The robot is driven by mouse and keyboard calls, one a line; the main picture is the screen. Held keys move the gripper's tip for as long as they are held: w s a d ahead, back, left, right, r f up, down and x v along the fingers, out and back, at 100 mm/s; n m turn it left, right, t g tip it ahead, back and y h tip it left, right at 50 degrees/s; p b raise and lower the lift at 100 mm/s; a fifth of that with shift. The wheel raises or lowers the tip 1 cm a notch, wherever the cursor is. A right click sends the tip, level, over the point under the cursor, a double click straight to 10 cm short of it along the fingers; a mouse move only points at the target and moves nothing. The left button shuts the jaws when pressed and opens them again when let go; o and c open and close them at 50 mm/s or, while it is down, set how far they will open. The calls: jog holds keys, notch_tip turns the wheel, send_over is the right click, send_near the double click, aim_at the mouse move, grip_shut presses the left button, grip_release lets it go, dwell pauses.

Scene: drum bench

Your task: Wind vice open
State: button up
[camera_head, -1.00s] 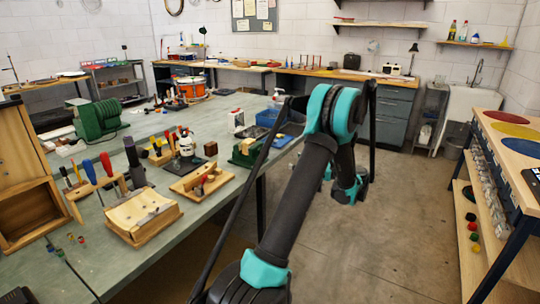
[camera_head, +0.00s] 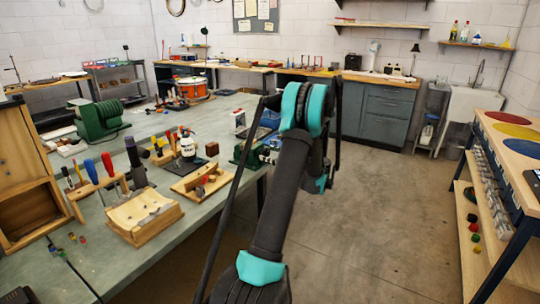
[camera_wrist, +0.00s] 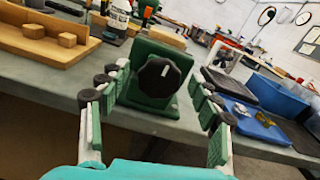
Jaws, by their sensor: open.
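The green vice (camera_wrist: 160,50) stands near the bench edge in the wrist view, its round black knob (camera_wrist: 159,78) with a pale mark facing me. My gripper (camera_wrist: 157,85) is open, with one finger to each side of the knob in the picture. I see no contact with the knob, and how far the fingertips are from it is hard to tell.
Blue trays (camera_wrist: 252,123) and a dark lid lie right of the vice. A wooden block fixture (camera_wrist: 42,38) and a white bottle (camera_wrist: 117,18) are to its left. The grey-green bench (camera_head: 225,110) is cluttered on its near side. Open floor lies to the right of my arm.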

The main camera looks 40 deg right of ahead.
jog(key=shift+c, duration=0.6)
jog(key=c, duration=1)
jog(key=shift+c, duration=0.2)
